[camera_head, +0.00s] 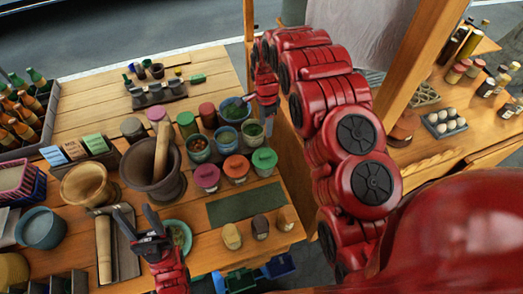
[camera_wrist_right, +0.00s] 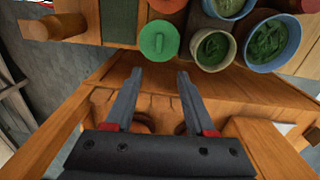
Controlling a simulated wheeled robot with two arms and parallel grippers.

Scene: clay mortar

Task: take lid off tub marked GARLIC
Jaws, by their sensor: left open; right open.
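Several small tubs stand on the wooden table. The front row has a pink-lidded tub (camera_head: 207,177), an orange-lidded tub (camera_head: 236,167) and a green-lidded tub (camera_head: 264,159). Behind stand tubs with dark, pink, green and red lids. No GARLIC marking is readable, so I cannot tell which tub it is. My right gripper (camera_head: 268,122) hangs open near the table's right edge, by the open herb tubs. In the right wrist view, the open, empty fingers (camera_wrist_right: 157,85) point toward the green lid (camera_wrist_right: 159,40), apart from it.
Open herb tubs (camera_head: 198,148) stand beside the lidded ones. A bare green mat (camera_head: 245,205) lies in front of the tubs. A wooden post (camera_head: 420,60) rises at right.

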